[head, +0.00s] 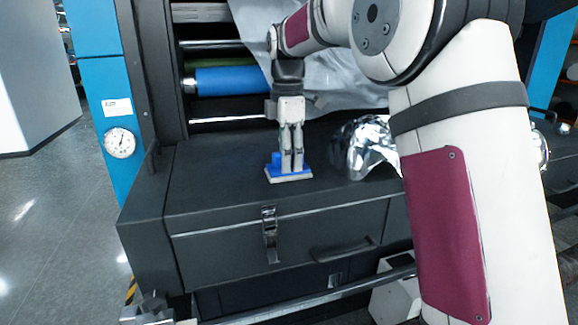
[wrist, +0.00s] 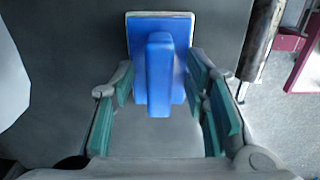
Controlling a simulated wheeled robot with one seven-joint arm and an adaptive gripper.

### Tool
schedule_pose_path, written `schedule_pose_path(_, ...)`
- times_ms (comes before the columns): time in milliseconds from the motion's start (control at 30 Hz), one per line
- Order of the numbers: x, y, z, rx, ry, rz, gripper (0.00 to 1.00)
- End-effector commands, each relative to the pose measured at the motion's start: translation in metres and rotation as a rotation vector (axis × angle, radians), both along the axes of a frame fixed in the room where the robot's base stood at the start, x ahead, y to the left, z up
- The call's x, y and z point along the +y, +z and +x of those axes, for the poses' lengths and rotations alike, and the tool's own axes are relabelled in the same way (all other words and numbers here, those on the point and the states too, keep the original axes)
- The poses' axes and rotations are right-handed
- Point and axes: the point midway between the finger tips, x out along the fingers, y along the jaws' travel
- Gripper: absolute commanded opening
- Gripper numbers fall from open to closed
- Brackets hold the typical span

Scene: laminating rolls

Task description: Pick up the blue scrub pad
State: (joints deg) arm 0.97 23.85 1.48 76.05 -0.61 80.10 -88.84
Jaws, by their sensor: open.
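The blue scrub pad (head: 275,171) lies on the dark top of the machine cabinet. It has a pale base layer and a raised blue grip ridge. In the wrist view the pad (wrist: 180,65) is at the upper middle, with its ridge pointing toward me. My gripper (head: 292,165) points down at the pad in the head view and covers part of it. In the wrist view my gripper (wrist: 165,90) is open, with one green-padded finger on each side of the ridge. I cannot tell whether the fingers touch the pad.
A crumpled shiny foil piece (head: 366,147) sits right of the pad on the cabinet top (head: 225,190). A blue roller (head: 225,80) and a grey sheet (head: 345,80) are behind. The cabinet top left of the pad is clear. A latch (head: 269,235) is on the front.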

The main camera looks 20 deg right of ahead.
Motion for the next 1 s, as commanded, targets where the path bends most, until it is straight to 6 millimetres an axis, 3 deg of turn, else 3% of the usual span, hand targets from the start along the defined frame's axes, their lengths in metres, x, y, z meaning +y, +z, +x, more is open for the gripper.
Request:
schedule_pose_path(167, 0.000, 0.000, 0.000, 0.000, 0.000, 0.000, 0.39)
schedule_pose_path(333, 0.000, 0.000, 0.000, 0.000, 0.000, 0.000, 0.01)
schedule_pose_path(767, 0.000, 0.003, 0.001, -0.002, 0.000, 0.000, 0.00)
schedule_pose_path(1000, -0.001, 0.024, 0.003, -0.005, -0.001, 0.000, 0.00)
